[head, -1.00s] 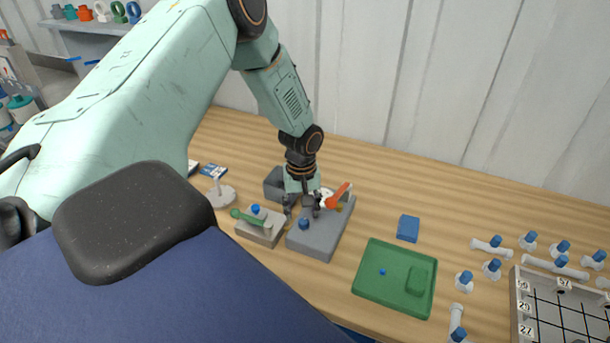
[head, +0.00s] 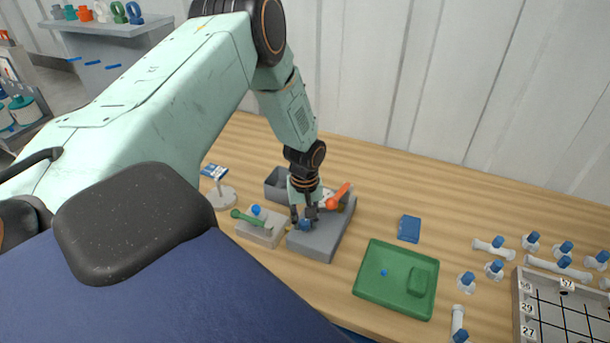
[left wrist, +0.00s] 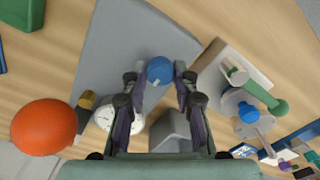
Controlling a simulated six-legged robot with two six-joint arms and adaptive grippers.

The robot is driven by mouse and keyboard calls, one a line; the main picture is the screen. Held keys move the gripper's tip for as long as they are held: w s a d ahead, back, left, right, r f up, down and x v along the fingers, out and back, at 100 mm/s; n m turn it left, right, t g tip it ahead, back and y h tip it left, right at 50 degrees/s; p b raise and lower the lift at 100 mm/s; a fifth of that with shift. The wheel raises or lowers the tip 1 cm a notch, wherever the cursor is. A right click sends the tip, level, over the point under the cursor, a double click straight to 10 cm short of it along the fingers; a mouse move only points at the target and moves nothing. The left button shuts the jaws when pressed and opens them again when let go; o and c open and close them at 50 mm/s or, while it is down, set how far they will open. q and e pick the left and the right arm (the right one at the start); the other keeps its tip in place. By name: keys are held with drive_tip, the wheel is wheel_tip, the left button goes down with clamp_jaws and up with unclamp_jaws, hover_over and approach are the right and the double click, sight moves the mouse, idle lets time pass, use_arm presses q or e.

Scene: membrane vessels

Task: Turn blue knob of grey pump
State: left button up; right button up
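The grey pump (head: 318,247) stands on the wooden table with an orange-red handle (head: 340,195) at its back. Its blue knob (head: 306,225) is at the front left of its top, partly hidden by my left gripper (head: 304,215). In the left wrist view the blue knob (left wrist: 159,70) lies between the tips of my open left gripper (left wrist: 159,78). Gaps appear on both sides of the knob. A white gauge (left wrist: 118,115) and the orange ball end of the handle (left wrist: 43,127) show there too. My right gripper is out of view.
A beige block with a green lever (head: 258,232) and its own blue knob stands close left of the pump. A grey bin (head: 275,186) is behind. A green tray (head: 395,300) and blue box (head: 409,229) lie to the right, with several blue-capped fittings and a gridded rack further right.

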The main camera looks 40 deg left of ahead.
use_arm(q)
drive_tip(key=shift+s, duration=0.1)
clamp_jaws()
drive_tip(key=shift+n, duration=0.3)
drive_tip(key=n, duration=0.3)
drive_tip(key=shift+n, duration=0.3)
drive_tip(key=n, duration=0.4)
drive_tip(key=shift+n, duration=0.3)
drive_tip(key=n, duration=0.4)
drive_tip(key=shift+r, duration=0.1)
drive_tip(key=n, duration=0.5)
drive_tip(key=shift+w, duration=0.2)
